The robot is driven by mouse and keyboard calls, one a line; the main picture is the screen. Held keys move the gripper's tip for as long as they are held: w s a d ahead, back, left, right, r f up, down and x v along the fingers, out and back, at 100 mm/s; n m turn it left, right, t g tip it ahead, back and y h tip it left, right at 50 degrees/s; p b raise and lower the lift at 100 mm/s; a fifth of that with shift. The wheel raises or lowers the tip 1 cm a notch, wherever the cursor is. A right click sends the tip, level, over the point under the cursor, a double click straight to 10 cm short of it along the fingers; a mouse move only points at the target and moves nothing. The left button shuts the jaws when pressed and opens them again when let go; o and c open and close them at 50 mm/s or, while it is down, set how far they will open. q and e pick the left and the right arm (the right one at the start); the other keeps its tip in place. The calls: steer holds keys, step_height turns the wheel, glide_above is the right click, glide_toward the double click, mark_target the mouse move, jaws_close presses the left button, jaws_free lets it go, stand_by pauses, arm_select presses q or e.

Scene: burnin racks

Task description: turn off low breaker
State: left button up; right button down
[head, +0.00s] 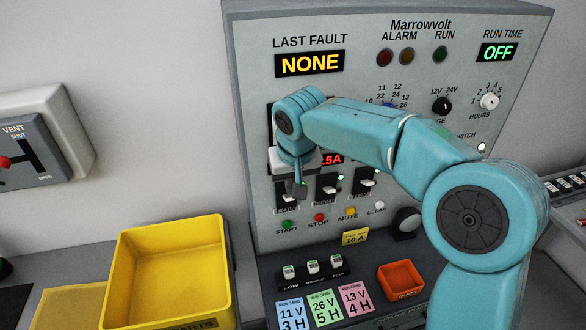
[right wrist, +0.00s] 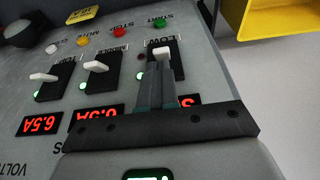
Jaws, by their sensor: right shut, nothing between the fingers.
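The low breaker (head: 287,198) is the leftmost of three black switches with white levers on the grey Marrowvolt panel (head: 270,60). In the right wrist view, which is upside down, its white lever (right wrist: 163,53) stands just beyond my fingertips. My right gripper (head: 300,190) is shut and empty, in front of the low breaker. It also shows in the right wrist view (right wrist: 160,76), its fingers together and partly covering the switch. I cannot tell whether the tips touch the lever. My left gripper is out of view.
The middle breaker (head: 327,190) and top breaker (head: 367,184) sit close to the right. Start (head: 287,225) and stop (head: 320,217) buttons lie just below. A yellow bin (head: 120,270) stands at left. Cards, small modules and an orange tray (head: 400,279) lie below the panel.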

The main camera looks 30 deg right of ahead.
mark_target(289, 196)
steer(key=shift+w+a+f, duration=0.1)
steer(key=shift+w+f, duration=0.45)
steer(key=shift+f, duration=0.4)
steer(key=shift+s, duration=0.3)
steer(key=shift+w, duration=0.2)
steer(key=shift+f+b, duration=0.15)
steer(key=shift+b, duration=0.15)
steer(key=shift+f+b, duration=0.15)
steer(key=shift+b, duration=0.35)
steer(key=shift+s+t+b, duration=0.3)
steer(key=shift+b, duration=0.1)
steer(key=shift+w+b, duration=0.1)
steer(key=shift+b, duration=0.4)
steer(key=t+b, duration=0.2)
steer(key=b, duration=0.4)
steer(key=s+f+t+h+b, duration=0.1)
steer(key=t+b, duration=0.1)
steer(key=b, duration=0.5)
steer(key=t+h+b, duration=0.1)
steer(key=t+b, duration=0.1)
steer(key=b, duration=0.5)
steer(key=shift+s+a+f+t, duration=0.15)
steer(key=shift+f+t, duration=0.15)
steer(key=shift+f, duration=0.05)
steer(key=shift+r, duration=0.1)
